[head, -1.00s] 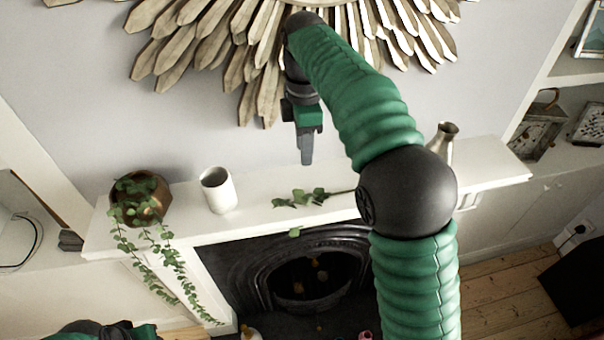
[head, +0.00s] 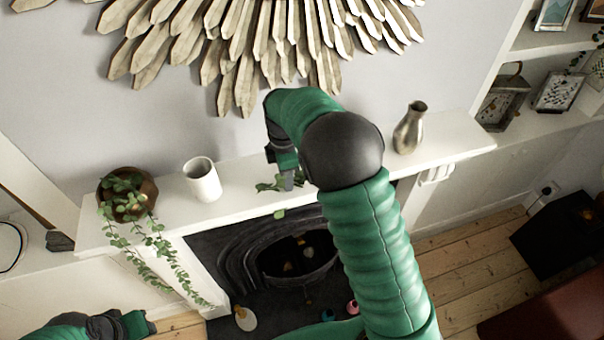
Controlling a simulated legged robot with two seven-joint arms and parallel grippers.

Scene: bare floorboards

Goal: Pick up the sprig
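The green leafy sprig (head: 268,186) lies on the white mantel shelf (head: 232,198), with some leaves hanging over its front edge. My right gripper (head: 288,182) points down at the sprig, its fingertips level with the leaves in the picture. My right arm hides the sprig's stem end. I cannot tell whether the fingers touch it or how far apart they are. My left gripper (head: 138,324) is low at the left edge of the view, away from the mantel, and its fingers are not clear.
A white cup (head: 202,180) stands left of the sprig. A potted trailing plant (head: 127,194) sits at the mantel's left end, and a metal vase (head: 409,128) stands to the right. A sunburst wall ornament (head: 255,45) hangs above. A dark fireplace (head: 270,260) is below.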

